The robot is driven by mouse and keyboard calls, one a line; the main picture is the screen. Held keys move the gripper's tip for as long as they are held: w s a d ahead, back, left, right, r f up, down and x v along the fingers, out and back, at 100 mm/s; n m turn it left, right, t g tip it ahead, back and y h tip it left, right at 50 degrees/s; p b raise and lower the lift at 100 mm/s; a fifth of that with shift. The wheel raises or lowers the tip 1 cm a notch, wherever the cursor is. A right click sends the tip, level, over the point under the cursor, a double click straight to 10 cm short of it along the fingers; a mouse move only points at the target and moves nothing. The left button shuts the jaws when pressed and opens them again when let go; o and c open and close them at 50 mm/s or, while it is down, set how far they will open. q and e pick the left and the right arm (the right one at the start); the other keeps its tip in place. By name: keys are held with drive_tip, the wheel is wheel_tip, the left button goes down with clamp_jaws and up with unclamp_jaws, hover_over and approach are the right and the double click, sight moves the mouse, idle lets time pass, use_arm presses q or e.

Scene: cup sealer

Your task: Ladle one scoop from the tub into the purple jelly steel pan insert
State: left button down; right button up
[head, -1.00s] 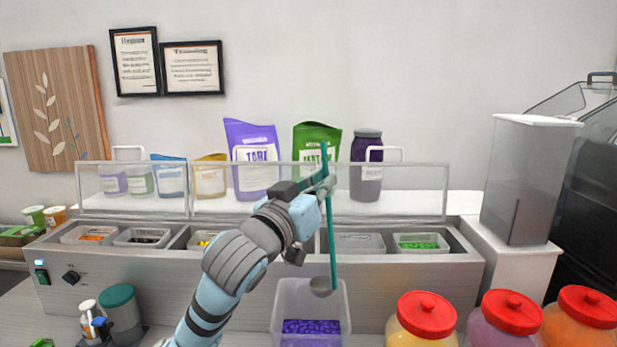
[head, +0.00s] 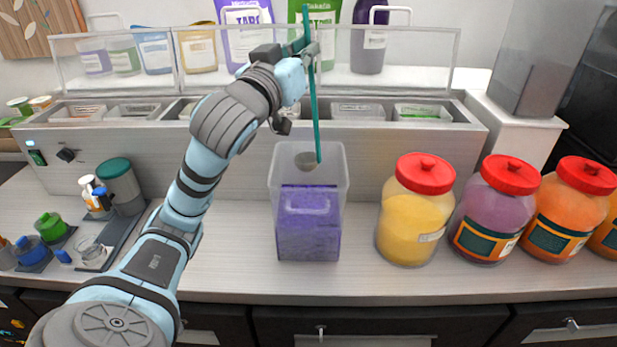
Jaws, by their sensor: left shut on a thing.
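My left gripper (head: 309,50) is shut on the teal handle of a ladle (head: 314,110), which hangs nearly upright. The ladle's small metal bowl (head: 305,161) shows within the mouth of the clear tub (head: 344,185), above the purple jelly (head: 308,225). I cannot tell whether the bowl is just over the rim or slightly inside, nor what it holds. The tub stands on the counter. No purple jelly shows in the visible pan inserts; my left arm hides the middle of their row. My right gripper is out of view.
A steel insert (head: 357,111) and one with green contents (head: 422,113) lie right of the arm, behind a clear guard (head: 430,75). Red-lidded jars (head: 415,210) stand right of the tub. Small cups (head: 50,228) sit at left. The front counter is clear.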

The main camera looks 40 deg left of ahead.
use_arm(q)
drive_tip(key=shift+f, duration=0.1)
drive_tip(key=b, duration=1.3)
hover_over(306, 161)
wheel_tip(306, 161, down, 15)
drive_tip(key=shift+w+f, duration=0.1)
drive_tip(key=shift+r, duration=0.2)
idle(0.3)
idle(0.5)
wheel_tip(306, 161, up, 20)
drive_tip(key=p, duration=1.9)
drive_tip(key=shift+f, duration=0.15)
idle(0.5)
